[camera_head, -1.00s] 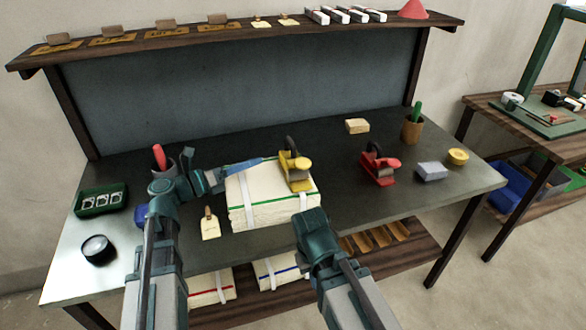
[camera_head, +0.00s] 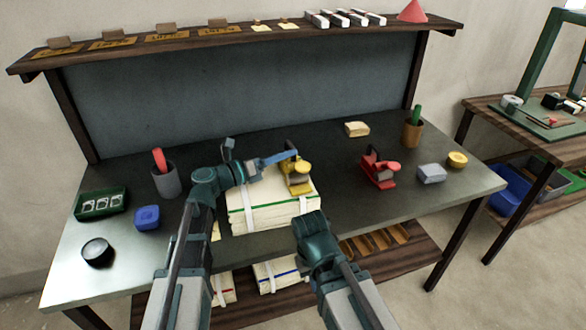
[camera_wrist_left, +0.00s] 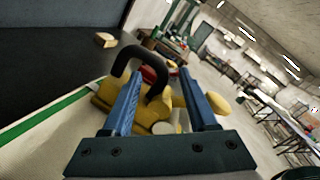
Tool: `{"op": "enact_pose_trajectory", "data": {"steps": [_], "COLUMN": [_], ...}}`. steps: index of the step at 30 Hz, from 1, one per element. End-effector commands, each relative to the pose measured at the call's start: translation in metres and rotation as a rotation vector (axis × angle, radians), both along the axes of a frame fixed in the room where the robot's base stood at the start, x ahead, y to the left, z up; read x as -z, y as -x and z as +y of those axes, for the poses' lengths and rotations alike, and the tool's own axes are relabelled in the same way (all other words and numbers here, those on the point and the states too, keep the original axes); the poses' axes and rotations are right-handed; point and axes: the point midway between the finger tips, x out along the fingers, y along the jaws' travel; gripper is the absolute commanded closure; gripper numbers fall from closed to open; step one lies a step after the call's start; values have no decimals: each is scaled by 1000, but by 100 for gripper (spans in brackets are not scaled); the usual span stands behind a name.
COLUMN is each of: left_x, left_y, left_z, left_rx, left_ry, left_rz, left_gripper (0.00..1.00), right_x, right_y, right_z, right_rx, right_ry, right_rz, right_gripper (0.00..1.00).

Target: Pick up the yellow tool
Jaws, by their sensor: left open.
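The yellow tool (camera_head: 298,178), with a black curved handle, stands on a strapped stack of cream cloth (camera_head: 262,214) on the workbench. My left gripper (camera_head: 284,157) is open beside the tool's handle, coming from the left. In the left wrist view the two blue fingers of the gripper (camera_wrist_left: 160,78) point toward the yellow tool (camera_wrist_left: 150,112). Its black handle (camera_wrist_left: 143,58) shows between and above the fingers; I cannot tell whether they touch it. The end of my right arm is in front of the stack, and its fingers are hidden.
A red tool (camera_head: 379,172) of similar shape stands to the right, near a grey block (camera_head: 431,173) and a yellow roll (camera_head: 457,159). A grey cup (camera_head: 167,182), blue item (camera_head: 147,217) and green tray (camera_head: 101,204) are at the left.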

Motion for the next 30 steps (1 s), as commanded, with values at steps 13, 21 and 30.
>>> {"op": "enact_pose_trajectory", "data": {"steps": [13, 21, 30], "left_x": [0, -1, -1], "left_y": [-15, -15, -15], "left_z": [-26, -25, -25], "left_rx": [0, 0, -1], "left_ry": [0, 0, 1], "left_rz": [0, 0, 0], "left_gripper": [45, 93, 100], "right_x": [-1, -1, -1], "right_y": [0, 0, 0], "right_z": [0, 0, 0], "right_rx": [0, 0, 0], "right_ry": [0, 0, 0], "right_rz": [0, 0, 0], "right_gripper": [100, 100, 100]}}
